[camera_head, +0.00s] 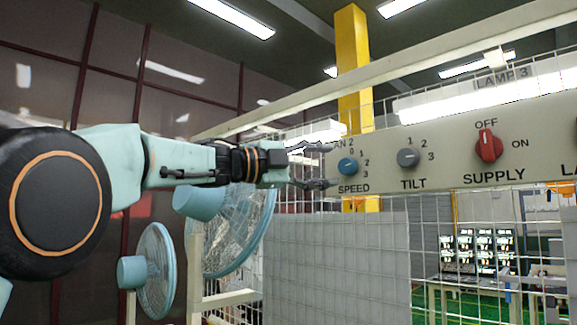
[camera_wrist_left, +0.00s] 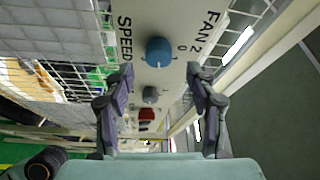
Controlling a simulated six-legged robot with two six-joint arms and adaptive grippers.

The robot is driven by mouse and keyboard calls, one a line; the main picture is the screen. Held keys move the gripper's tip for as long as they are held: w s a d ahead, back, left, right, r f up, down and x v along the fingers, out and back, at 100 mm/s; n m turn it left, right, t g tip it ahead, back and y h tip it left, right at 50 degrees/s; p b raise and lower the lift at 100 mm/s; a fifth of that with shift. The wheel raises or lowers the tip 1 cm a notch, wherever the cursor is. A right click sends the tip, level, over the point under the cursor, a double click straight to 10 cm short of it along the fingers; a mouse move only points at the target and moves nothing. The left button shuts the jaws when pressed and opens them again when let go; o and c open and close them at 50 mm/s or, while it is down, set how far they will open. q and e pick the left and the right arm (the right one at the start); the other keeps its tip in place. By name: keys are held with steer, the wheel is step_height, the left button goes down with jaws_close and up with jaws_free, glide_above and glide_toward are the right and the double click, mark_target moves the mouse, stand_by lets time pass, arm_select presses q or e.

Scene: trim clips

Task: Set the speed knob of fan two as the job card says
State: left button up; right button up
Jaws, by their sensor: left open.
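The blue speed knob (camera_head: 347,166) sits on the beige panel (camera_head: 455,160) under a partly hidden FAN 2 label, with marks 0 to 3 around it and SPEED below. Which mark it points to is too small to tell. My left gripper (camera_head: 322,167) is open just left of the knob, its fingers one above the other, pointing at it. In the left wrist view the knob (camera_wrist_left: 159,50) appears centred between the open fingertips (camera_wrist_left: 161,75), with nothing held. My right gripper is not in view. No job card is seen.
A grey tilt knob (camera_head: 408,158) and a red supply knob (camera_head: 488,146) are on the same panel to the right. Light blue fans (camera_head: 157,270) stand below my left arm. White wire mesh (camera_head: 335,255) is below the panel.

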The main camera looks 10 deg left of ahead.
arm_select(q)
steer(key=v, duration=0.7)
steer(key=shift+s+a, duration=0.2)
steer(key=shift+a, duration=0.15)
steer(key=shift+w+f, duration=0.1)
steer(key=shift+w, duration=0.05)
